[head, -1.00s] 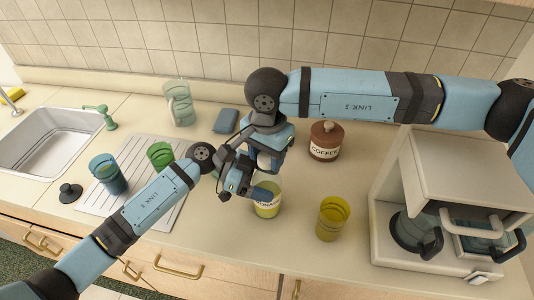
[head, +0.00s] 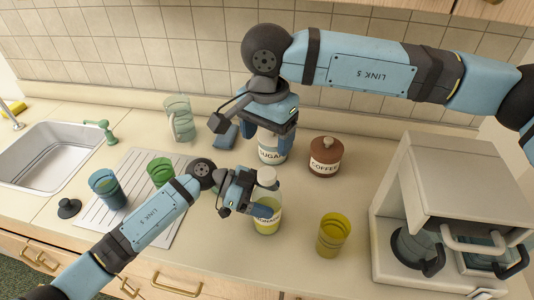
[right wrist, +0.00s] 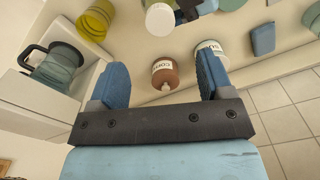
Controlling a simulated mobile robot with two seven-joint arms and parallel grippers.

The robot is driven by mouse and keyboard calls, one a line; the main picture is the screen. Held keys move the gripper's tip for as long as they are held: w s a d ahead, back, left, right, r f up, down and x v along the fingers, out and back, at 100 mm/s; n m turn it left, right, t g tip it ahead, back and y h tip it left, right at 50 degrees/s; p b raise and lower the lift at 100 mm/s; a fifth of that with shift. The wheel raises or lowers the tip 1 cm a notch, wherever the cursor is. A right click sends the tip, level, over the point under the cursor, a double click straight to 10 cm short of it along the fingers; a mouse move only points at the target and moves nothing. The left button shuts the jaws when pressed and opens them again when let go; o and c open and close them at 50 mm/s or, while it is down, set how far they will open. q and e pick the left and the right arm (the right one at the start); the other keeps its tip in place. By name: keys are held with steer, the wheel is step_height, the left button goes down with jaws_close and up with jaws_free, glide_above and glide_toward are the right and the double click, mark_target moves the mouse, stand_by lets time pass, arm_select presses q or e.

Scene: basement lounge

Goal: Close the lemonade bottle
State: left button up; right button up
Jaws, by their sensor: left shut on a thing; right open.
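The lemonade bottle (head: 266,227) stands upright on the counter in the head view, with yellow liquid and a pale label. A white cap (head: 266,174) sits on its top; whether it is fully tight I cannot tell. The cap also shows in the right wrist view (right wrist: 159,19). My left gripper (head: 258,208) is shut around the bottle's upper body from the left. My right gripper (head: 270,122) is raised above and behind the bottle, over the sugar jar, and is open. Its two blue fingers are apart and empty in the right wrist view (right wrist: 163,68).
A sugar jar (head: 272,155) and a brown coffee jar (head: 325,163) stand behind the bottle. A yellow glass (head: 332,236) stands to its right, before a coffee machine (head: 440,180). A drainboard (head: 150,219) with glasses and a sink (head: 55,155) lie left.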

steer(key=shift+r, duration=1)
arm_select(q)
steer(key=o, duration=1.7)
steer(key=b+v, duration=0.1)
steer(key=v, duration=1.3)
steer(key=shift+d+b, duration=0.1)
steer(key=shift+b, duration=0.2)
arm_select(e)
steer(key=shift+f, duration=0.85)
